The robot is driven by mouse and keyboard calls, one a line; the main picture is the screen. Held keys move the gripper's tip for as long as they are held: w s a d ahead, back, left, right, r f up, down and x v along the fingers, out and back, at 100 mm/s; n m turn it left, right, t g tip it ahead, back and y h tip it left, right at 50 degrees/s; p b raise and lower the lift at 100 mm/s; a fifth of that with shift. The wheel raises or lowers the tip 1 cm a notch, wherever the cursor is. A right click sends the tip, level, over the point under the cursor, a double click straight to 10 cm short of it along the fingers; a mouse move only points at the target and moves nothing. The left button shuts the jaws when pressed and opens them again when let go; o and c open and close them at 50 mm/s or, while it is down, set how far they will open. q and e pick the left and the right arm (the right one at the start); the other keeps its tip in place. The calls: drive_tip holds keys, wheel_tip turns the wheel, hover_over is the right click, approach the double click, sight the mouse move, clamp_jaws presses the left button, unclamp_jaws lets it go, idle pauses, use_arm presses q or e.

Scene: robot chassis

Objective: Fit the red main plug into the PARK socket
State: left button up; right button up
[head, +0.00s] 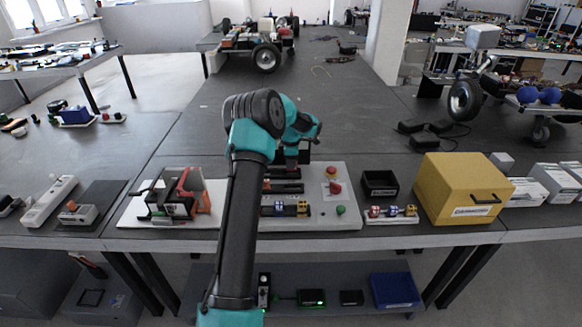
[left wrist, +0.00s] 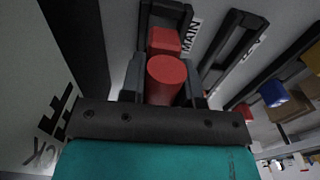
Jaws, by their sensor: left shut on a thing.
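My left gripper (left wrist: 164,72) is shut on the red main plug (left wrist: 167,78), a red cylinder with a red block beyond it, in the left wrist view. The plug is over or at a dark-framed slot (left wrist: 146,20) beside the MAIN label (left wrist: 191,37); I cannot tell how far it sits in. I cannot make out which slot is PARK. My right gripper is out of view.
A second dark slot (left wrist: 232,52) lies right of the plug. Blue and yellow connectors (head: 291,208) sit on the panel, with red knobs (head: 335,187) and a green button (head: 340,210). A yellow box (head: 450,190) stands right, an orange-and-black device (head: 185,195) left.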

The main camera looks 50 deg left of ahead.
use_arm(q)
drive_tip(key=s+d, duration=0.3)
drive_tip(key=d, duration=0.1)
drive_tip(key=s+d+r, duration=0.1)
drive_tip(key=s+d, duration=0.3)
drive_tip(key=s+d+r, duration=0.1)
drive_tip(key=s+d, duration=0.2)
drive_tip(key=d, duration=0.1)
drive_tip(key=shift+s, duration=0.25)
drive_tip(key=a, duration=0.2)
drive_tip(key=w+a+r, duration=0.1)
drive_tip(key=a, duration=0.2)
drive_tip(key=w+a, duration=0.1)
drive_tip(key=a, duration=0.2)
drive_tip(key=shift+r, duration=0.35)
drive_tip(key=a+r, duration=0.3)
drive_tip(key=a, duration=0.8)
drive_tip(key=shift+a+r, duration=0.3)
drive_tip(key=shift+f, duration=0.1)
drive_tip(key=shift+f, duration=3.05)
drive_tip(key=shift+f, duration=0.1)
